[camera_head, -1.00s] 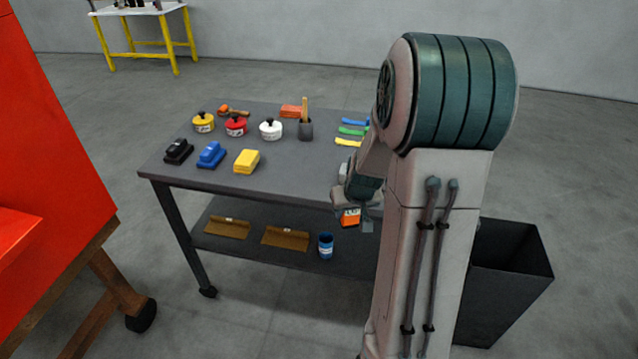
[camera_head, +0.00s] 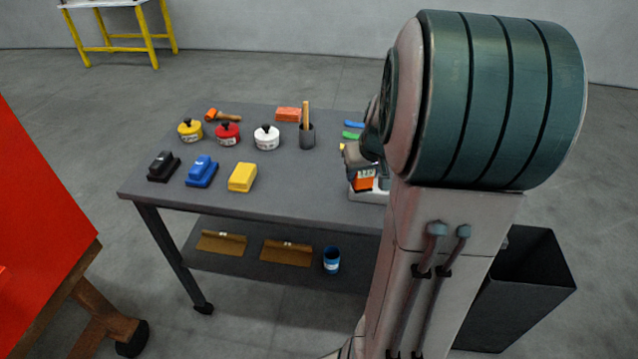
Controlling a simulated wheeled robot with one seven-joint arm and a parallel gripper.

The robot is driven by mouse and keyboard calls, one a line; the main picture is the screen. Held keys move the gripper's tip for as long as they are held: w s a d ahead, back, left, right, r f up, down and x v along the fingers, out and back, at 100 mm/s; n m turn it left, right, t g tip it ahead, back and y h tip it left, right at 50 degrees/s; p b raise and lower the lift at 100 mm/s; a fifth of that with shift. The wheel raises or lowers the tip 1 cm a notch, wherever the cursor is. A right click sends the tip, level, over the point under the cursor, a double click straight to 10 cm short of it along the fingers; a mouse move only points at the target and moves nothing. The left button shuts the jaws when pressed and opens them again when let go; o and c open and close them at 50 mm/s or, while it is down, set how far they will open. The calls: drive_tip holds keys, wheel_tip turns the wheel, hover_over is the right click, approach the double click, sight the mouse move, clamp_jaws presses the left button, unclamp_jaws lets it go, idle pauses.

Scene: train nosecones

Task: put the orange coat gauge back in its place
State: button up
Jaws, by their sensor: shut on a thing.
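The orange coat gauge (camera_head: 363,180) is in my gripper (camera_head: 364,174), which is shut on it. They are at the right part of the grey cart's top (camera_head: 285,190), near its front edge. A pale tray-like piece (camera_head: 366,196) shows just below the gauge, partly hidden by my arm. I cannot tell whether the gauge touches it. My arm's big teal joint hides the right end of the cart top.
A dark bin (camera_head: 520,285) is at right. The top's front middle is clear.

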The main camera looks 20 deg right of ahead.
drive_tip(key=w+a+f, duration=0.1)
drive_tip(key=w+f, duration=0.1)
drive_tip(key=w, duration=0.1)
drive_tip(key=w+a+f+p, duration=0.1)
drive_tip(key=w+f, duration=0.1)
drive_tip(key=w, duration=0.2)
drive_tip(key=w+a+f+p, duration=0.1)
drive_tip(key=w+a+f, duration=0.1)
drive_tip(key=w, duration=0.1)
drive_tip(key=shift+w+f, duration=0.25)
drive_tip(key=shift+f, duration=0.05)
drive_tip(key=shift+f+p, duration=0.6)
drive_tip(key=shift+f, duration=1.45)
drive_tip(key=shift+d, duration=0.1)
drive_tip(key=shift+f, duration=0.2)
drive_tip(key=o, duration=1.1)
drive_tip(key=shift+r, duration=0.1)
drive_tip(key=shift+c, duration=0.2)
